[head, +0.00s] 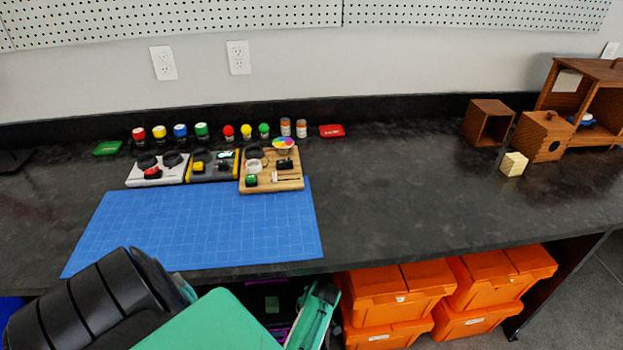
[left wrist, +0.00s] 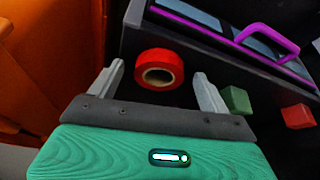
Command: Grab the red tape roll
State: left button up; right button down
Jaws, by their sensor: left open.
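The red tape roll (left wrist: 164,56) shows in the left wrist view, with its pale inner core facing the camera. It sits on a dark surface. My left gripper (left wrist: 160,72) is open, and its two grey fingers appear to the left and right of the roll in that view. Clear space shows between the roll and each finger, and I cannot tell how far ahead the roll is. I cannot make out this roll in the head view, where my arm and the counter edge cover much of the area below. My right gripper is not in view.
In the left wrist view, a green block (left wrist: 236,100) and a red block (left wrist: 297,116) lie right of the fingers. A dark case with a purple handle (left wrist: 268,42) stands behind. Orange bins (head: 395,282) sit under the dark counter (head: 400,190), which holds a blue mat (head: 210,225).

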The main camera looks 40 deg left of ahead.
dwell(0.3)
pick_arm(q)
jog(key=c, duration=1)
jog(key=shift+c, duration=0.3)
jog(key=shift+r, duration=0.1)
